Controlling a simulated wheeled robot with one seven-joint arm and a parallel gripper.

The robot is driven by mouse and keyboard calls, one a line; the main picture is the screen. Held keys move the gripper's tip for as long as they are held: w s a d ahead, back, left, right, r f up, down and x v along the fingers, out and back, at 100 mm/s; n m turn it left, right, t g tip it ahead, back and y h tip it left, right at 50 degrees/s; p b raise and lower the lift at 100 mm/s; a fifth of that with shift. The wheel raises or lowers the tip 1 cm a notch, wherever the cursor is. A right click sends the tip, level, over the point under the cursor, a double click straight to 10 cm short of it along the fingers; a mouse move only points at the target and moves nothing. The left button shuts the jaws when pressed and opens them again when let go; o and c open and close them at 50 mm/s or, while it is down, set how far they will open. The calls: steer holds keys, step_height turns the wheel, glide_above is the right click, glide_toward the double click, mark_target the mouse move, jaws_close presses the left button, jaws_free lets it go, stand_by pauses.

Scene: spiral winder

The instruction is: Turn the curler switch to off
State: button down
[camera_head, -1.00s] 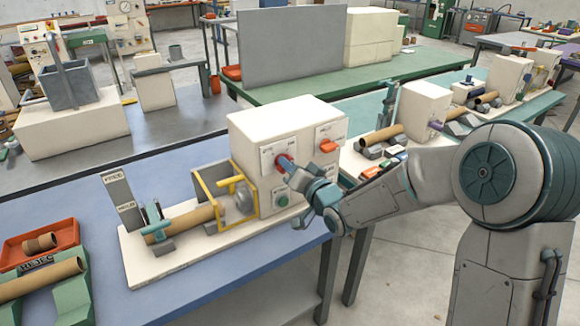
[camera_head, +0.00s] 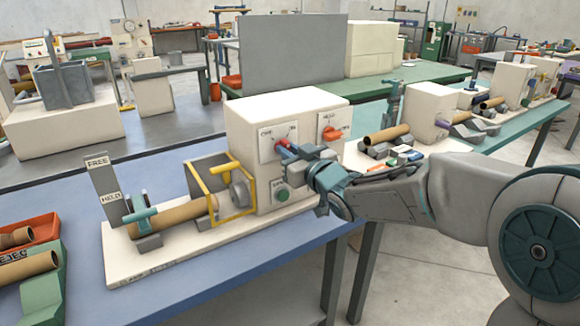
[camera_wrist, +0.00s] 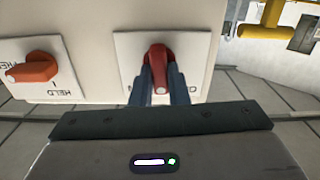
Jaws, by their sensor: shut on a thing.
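The curler switch is a red knob (camera_wrist: 159,70) on a white plate on the front of the cream machine box (camera_head: 285,105). In the wrist view it stands between my two dark fingers, which close on its sides. In the head view my gripper (camera_head: 289,153) reaches this plate (camera_head: 268,146) from the right and hides most of the knob. The label is partly covered, so I cannot read the knob's setting.
A second red switch (camera_head: 331,133) sits to the right on the same face; it also shows in the wrist view (camera_wrist: 34,68) beside a "HELD" label. A green button (camera_head: 282,195) is below. A yellow guard (camera_head: 234,215) and a cardboard tube (camera_head: 170,215) are to the left.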

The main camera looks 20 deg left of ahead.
steer(key=shift+s+a+f+n+b, duration=0.1)
steer(key=shift+f+n+b, duration=0.05)
steer(key=shift+n+b, duration=3.2)
steer(key=shift+n, duration=0.35)
steer(key=c, duration=1.4)
jaws_free()
steer(key=p+v, duration=0.2)
steer(key=v, duration=1.1)
steer(key=shift+s+d, duration=0.25)
steer(key=shift+d, duration=0.1)
